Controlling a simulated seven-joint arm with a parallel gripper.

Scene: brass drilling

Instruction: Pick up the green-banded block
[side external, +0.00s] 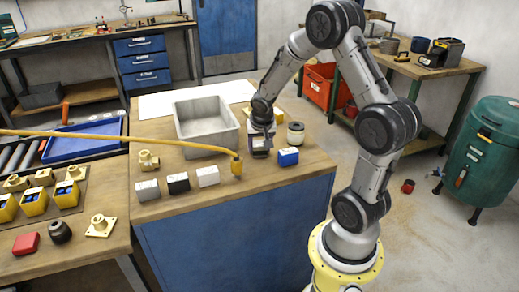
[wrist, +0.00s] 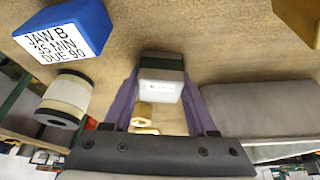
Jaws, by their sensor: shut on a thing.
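The green-banded block (wrist: 161,88) sits between my fingers in the wrist view. It is pale, with a dark green band along its upper part in that picture and small print on its face. My gripper (wrist: 162,78) is shut on it, with one purple finger on each side. In the side external view my gripper (side external: 261,144) points down over the workbench, between the grey tray and the blue block. The block is mostly hidden by the fingers there, and I cannot tell whether it touches the bench.
A blue block (side external: 288,157) with a white label (wrist: 56,42) and a cream cylinder (side external: 295,133) stand close on the right. The grey tray (side external: 185,140) is close on the left. White (side external: 208,176) and black (side external: 178,183) blocks and a yellow hose (side external: 150,139) lie farther left.

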